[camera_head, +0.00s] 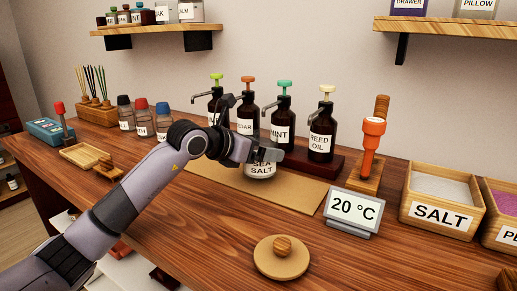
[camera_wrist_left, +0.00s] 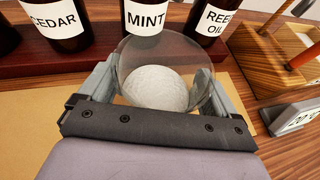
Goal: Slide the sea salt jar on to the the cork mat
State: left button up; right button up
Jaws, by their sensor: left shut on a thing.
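The sea salt jar (camera_head: 261,170) is a clear glass jar with a white "SEA SALT" label, at the middle of the head view. My left gripper (camera_head: 265,156) is shut around it from the left. In the left wrist view the jar (camera_wrist_left: 155,88), with white salt inside, sits between the two fingers of the gripper (camera_wrist_left: 165,78). The cork mat (camera_head: 298,193) is a flat tan sheet in front of the bottle rack. The jar is over the mat; whether its base touches it I cannot tell. My right gripper is not in view.
Dark pump bottles (camera_head: 322,134) stand on a dark red rack (camera_head: 334,163) just behind the jar. A 20 °C display (camera_head: 352,210), an orange-handled tool (camera_head: 371,142) and a salt box (camera_head: 440,195) stand right. A round wooden lid (camera_head: 281,263) lies in front.

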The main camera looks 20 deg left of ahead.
pick_arm(q)
jog(key=shift+f, duration=0.1)
dwell(0.3)
jog(key=shift+f+b, duration=0.35)
jog(key=shift+b, duration=0.15)
jog(key=o, duration=1.1)
jog(key=shift+f, duration=0.15)
jog(key=shift+v, duration=3.65)
